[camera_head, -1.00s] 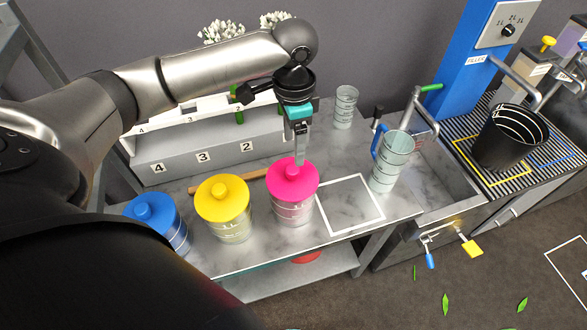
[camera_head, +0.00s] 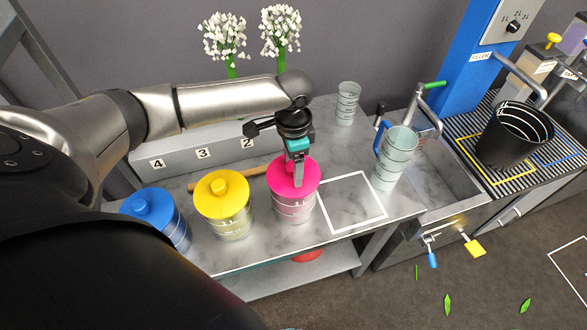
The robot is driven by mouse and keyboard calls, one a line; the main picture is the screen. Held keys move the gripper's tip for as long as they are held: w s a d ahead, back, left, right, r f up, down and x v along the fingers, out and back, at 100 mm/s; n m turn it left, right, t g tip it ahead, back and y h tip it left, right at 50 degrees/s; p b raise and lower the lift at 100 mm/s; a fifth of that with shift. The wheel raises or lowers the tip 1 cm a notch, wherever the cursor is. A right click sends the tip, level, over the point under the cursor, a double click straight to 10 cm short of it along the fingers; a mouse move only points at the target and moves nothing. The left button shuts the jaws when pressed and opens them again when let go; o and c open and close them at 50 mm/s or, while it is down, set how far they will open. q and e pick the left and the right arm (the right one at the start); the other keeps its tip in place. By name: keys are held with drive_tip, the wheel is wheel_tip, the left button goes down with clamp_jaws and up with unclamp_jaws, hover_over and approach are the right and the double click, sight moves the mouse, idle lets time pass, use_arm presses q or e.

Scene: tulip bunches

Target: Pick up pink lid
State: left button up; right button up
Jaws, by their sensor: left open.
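The pink lid (camera_head: 306,177) sits on a clear marked jar (camera_head: 294,208) on the marble table, to the right of the yellow-lidded jar. My left gripper (camera_head: 298,180) points down over the pink lid, its fingers at the lid's central knob. The gripper is open. The arm and fingers partly hide the knob, and I cannot tell whether the fingers touch it. My right gripper is not in view.
A yellow-lidded jar (camera_head: 222,196) and a blue-lidded jar (camera_head: 154,212) stand to the left. A white square outline (camera_head: 352,203) on the table is empty. A clear jug (camera_head: 394,158) and a measuring cup (camera_head: 347,102) stand to the right, near the sink.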

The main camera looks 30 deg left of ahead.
use_arm(q)
drive_tip(key=shift+c, duration=0.3)
clamp_jaws()
drive_tip(key=shift+r, duration=0.2)
